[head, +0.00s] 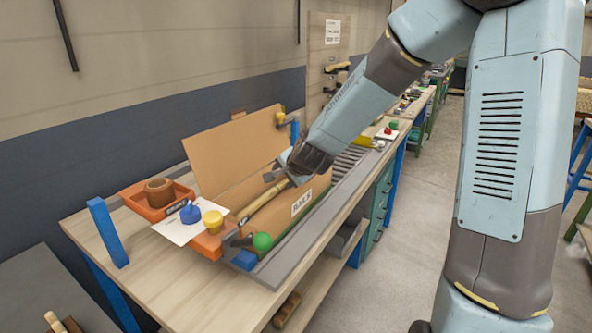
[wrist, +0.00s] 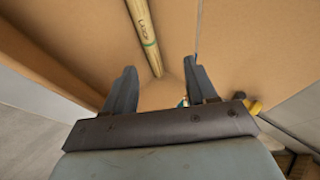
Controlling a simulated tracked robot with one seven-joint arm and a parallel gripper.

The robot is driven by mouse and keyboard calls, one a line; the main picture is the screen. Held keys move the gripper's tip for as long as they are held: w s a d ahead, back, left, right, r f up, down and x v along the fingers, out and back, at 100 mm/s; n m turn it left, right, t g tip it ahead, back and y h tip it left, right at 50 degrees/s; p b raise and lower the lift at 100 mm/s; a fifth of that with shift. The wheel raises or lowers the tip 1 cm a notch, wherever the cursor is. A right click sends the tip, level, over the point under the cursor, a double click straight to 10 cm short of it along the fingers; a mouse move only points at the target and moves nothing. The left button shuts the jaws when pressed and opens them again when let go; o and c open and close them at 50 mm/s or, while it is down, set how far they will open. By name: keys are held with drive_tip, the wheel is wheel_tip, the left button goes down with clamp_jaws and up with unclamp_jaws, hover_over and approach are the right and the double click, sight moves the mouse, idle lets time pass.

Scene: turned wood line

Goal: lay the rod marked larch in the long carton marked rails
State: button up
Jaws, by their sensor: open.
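The long carton marked RAILS (head: 302,203) stands on the bench with its tall back flap up. A pale wooden rod (head: 262,199) lies lengthwise at the carton, its near part showing above the front wall. In the wrist view the rod (wrist: 146,36) shows a green band and small lettering that I cannot read surely. It lies along the carton's inside (wrist: 240,50), its end near my fingertips. My gripper (head: 279,172) is over the carton. In the wrist view my gripper (wrist: 160,70) has its fingers wide apart, with nothing held between them.
An orange tray (head: 158,199) with a brown cup, a white card (head: 188,224) with blue and yellow pieces, and a blue block (head: 107,232) stand left of the carton. A roller conveyor (head: 347,160) runs behind.

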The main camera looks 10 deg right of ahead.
drive_tip(key=shift+v, duration=2.9)
drive_tip(key=shift+s+r, duration=0.1)
drive_tip(key=shift+s, duration=0.05)
drive_tip(key=s+d+r+n+g+h, duration=0.1)
drive_tip(key=s+d+r+n, duration=0.2)
drive_tip(key=s, duration=0.6)
drive_tip(key=s+d+r+n+g+h, duration=0.1)
drive_tip(key=s+d+r+n, duration=0.2)
drive_tip(key=s+d+r, duration=0.2)
drive_tip(key=s+d+r+n+g+h, duration=0.1)
drive_tip(key=s+d+r+n, duration=0.2)
drive_tip(key=s+d, duration=0.6)
drive_tip(key=s+r, duration=0.1)
drive_tip(key=s, duration=0.4)
drive_tip(key=shift+h, duration=0.3)
